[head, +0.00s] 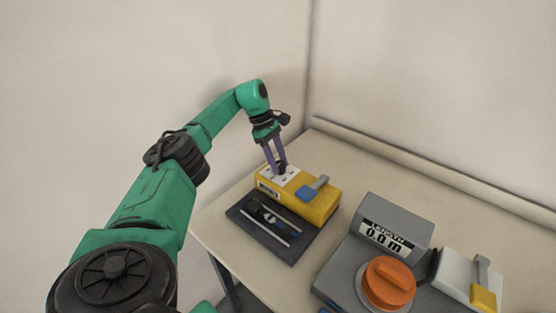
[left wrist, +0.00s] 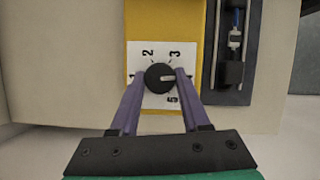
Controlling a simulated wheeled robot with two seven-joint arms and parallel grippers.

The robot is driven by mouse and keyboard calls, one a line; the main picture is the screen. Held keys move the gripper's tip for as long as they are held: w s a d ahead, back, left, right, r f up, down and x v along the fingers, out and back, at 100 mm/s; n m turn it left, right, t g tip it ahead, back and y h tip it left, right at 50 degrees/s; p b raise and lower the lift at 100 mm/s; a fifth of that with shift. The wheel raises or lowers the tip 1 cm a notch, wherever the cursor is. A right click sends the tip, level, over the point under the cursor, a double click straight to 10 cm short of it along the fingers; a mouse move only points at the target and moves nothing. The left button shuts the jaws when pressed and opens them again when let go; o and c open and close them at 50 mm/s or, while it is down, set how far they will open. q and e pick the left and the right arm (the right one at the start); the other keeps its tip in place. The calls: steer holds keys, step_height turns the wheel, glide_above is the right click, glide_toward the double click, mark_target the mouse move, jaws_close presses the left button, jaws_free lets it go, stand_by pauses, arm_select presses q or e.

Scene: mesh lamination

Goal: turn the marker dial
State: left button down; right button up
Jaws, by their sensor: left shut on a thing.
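The marker dial (left wrist: 160,77) is a black round knob with a white pointer line, on a white plate (left wrist: 149,48) marked with numbers such as 2 and 3. The plate sits on top of a yellow box (head: 318,205), which has a blue-and-grey lever (head: 312,189). My left gripper (left wrist: 160,80) points down at the dial, one purple finger on each side, shut on it. In the left wrist view the pointer line points right. In the head view the left gripper (head: 281,167) partly covers the dial. My right gripper is not in view.
A dark tray (head: 285,248) with a tool and rods lies in front of the yellow box. A grey device (head: 345,268) has a display reading 0.0 m and an orange knob (head: 388,283). A white block (head: 455,273) with a yellow-tipped lever stands at right. Bare table (head: 370,175) lies behind.

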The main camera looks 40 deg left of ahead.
arm_select(q)
steer(key=shift+m, duration=0.6)
steer(key=shift+c, duration=1.9)
jaws_free()
steer(key=shift+g, duration=0.3)
steer(key=shift+r, duration=0.1)
step_height(320, 180, up, 11)
step_height(320, 180, up, 9)
steer(key=p, duration=0.5)
glide_above(279, 162)
steer(key=shift+s, duration=0.15)
